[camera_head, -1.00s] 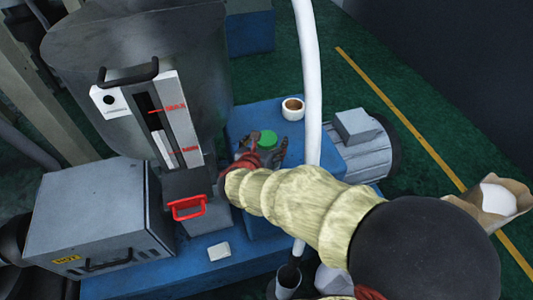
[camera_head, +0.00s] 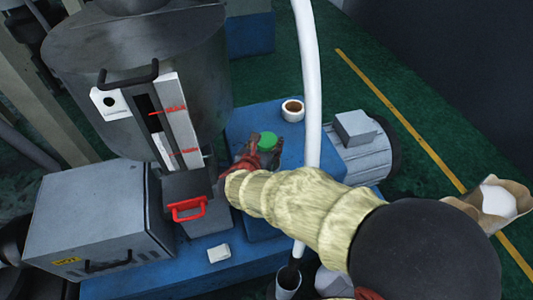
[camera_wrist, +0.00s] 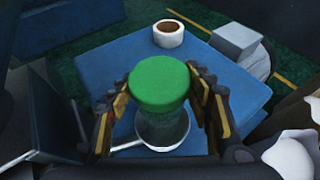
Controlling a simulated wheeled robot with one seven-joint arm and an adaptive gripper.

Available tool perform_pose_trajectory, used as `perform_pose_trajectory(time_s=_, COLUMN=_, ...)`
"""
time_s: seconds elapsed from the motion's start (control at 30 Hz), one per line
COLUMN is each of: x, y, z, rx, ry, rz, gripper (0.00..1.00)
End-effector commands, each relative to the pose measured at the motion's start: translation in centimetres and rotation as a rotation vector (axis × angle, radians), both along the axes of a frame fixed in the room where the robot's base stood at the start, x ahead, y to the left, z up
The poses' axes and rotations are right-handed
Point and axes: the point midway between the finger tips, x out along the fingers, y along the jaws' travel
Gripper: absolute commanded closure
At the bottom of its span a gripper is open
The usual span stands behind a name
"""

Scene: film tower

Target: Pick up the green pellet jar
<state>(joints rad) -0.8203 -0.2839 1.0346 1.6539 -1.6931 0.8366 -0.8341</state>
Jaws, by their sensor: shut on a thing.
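The green pellet jar (camera_wrist: 164,82) has a round green lid, seen from above in the wrist view. Its lid also shows in the head view (camera_head: 267,141), over the blue surface in the middle. My gripper (camera_wrist: 163,100) is shut on the jar, with one dark, yellow-edged finger on each side below the lid. In the head view my gripper (camera_head: 262,156) is partly hidden by my arm. Most of the jar's body is hidden by the lid and fingers. I cannot tell whether its base touches the surface.
A grey round dish with a handle (camera_wrist: 162,136) shows below the jar. A white pipe (camera_head: 309,80) and grey motor (camera_head: 358,145) are right; a grey hopper (camera_head: 200,60) is left.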

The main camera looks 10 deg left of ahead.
Motion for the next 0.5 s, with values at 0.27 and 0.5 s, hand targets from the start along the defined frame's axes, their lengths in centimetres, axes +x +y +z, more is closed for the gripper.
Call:
perform_pose_trajectory(time_s=0.27, x=0.0, y=0.0, z=-0.01, rx=0.0, ry=0.0, rz=0.0, gripper=0.9)
perform_pose_trajectory(time_s=0.5, x=0.0, y=0.0, z=-0.01, rx=0.0, ry=0.0, rz=0.0, gripper=1.0)
